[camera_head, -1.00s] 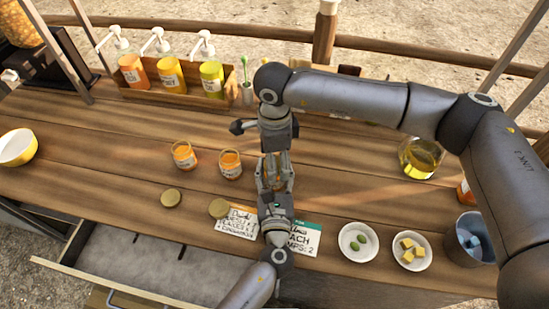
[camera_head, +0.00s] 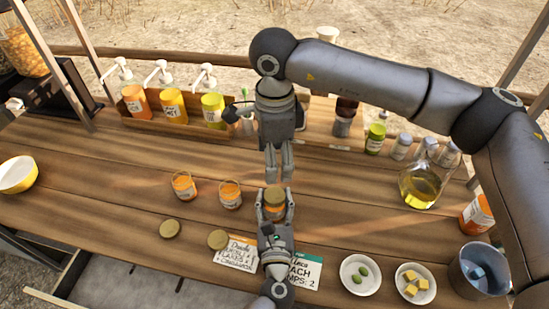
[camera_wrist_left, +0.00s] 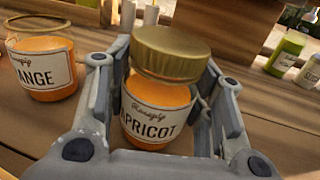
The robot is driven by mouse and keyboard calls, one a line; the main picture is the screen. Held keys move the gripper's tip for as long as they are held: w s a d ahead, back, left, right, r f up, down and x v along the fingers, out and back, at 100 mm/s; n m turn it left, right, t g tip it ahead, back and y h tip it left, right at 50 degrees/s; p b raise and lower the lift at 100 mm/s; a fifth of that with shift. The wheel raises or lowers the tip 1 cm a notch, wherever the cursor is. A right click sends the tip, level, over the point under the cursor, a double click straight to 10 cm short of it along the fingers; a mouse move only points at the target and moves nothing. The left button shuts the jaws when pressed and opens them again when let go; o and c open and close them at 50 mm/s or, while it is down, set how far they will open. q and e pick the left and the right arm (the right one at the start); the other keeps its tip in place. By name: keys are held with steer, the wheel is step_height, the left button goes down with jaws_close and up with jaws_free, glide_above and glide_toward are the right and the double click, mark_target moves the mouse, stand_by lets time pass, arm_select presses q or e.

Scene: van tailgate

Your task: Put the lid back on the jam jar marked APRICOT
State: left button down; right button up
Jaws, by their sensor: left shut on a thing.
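My left gripper (camera_head: 275,208) is shut around the jar marked APRICOT (camera_wrist_left: 155,112), with a finger on each side of the glass. A gold lid (camera_wrist_left: 172,52) sits on the jar's mouth; it also shows in the head view (camera_head: 274,196). I cannot tell how firmly it is seated. My right gripper (camera_head: 279,172) is above and just behind the lid, pointing down, empty, its fingers slightly apart. A jar marked ORANGE (camera_wrist_left: 42,68) and another orange jar (camera_head: 184,186) stand lidless to the left. Two gold lids (camera_head: 170,228) (camera_head: 218,239) lie in front of them.
Paper cards (camera_head: 237,253) lie by my left wrist. Two small white bowls (camera_head: 360,275) (camera_head: 413,285) and a blue-grey cup (camera_head: 478,270) stand front right. An oil jar (camera_head: 421,187) is at right. Pump bottles (camera_head: 173,107) stand in a wooden box at back left.

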arm_select(q)
steer(key=c, duration=0.6)
jaws_free()
steer(key=shift+s, duration=0.1)
steer(key=s, duration=1.1)
steer(key=shift+s+d, duration=0.15)
steer(key=shift+s, duration=0.25)
